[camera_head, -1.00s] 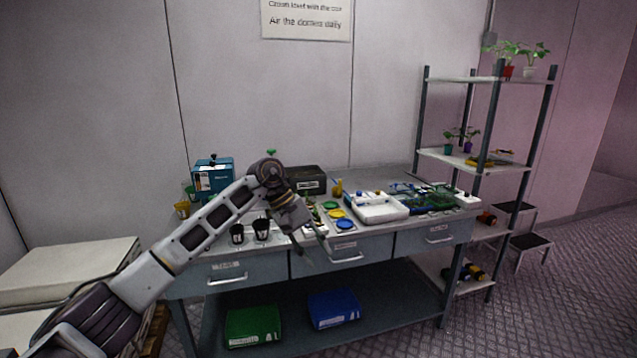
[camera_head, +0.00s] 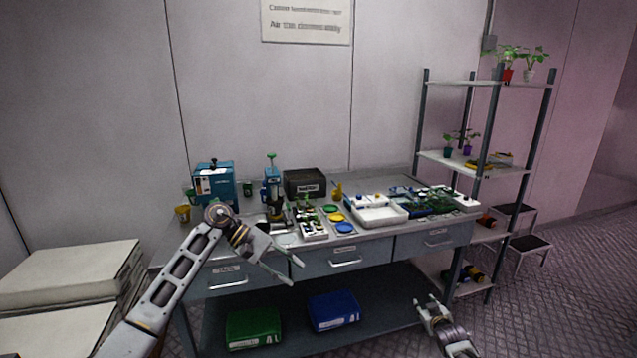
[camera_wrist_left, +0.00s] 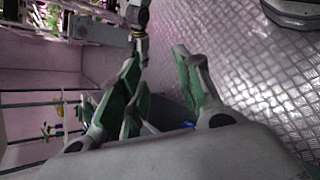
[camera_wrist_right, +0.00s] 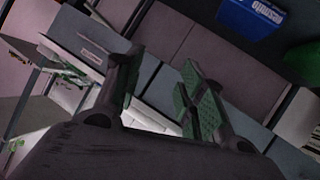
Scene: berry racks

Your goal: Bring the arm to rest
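My left gripper (camera_head: 296,273) is in front of the workbench drawers in the head view, its fingers pointing right and spread apart. In the left wrist view its green-padded fingers (camera_wrist_left: 160,88) are open with nothing held between them. My right gripper (camera_head: 425,299) is at the lower right of the head view, low in front of the bench's right end, pointing up and away. In the right wrist view its fingers (camera_wrist_right: 157,75) are apart and empty. Both grippers appear clear of the bench.
The workbench (camera_head: 375,246) carries a blue machine (camera_head: 214,184), a black box (camera_head: 304,183), a white tray (camera_head: 380,216) and colored discs. Green (camera_head: 254,327) and blue (camera_head: 334,311) bins sit below. A shelf rack (camera_head: 488,166) and step stool (camera_head: 530,242) stand right. White slabs (camera_head: 70,273) lie left.

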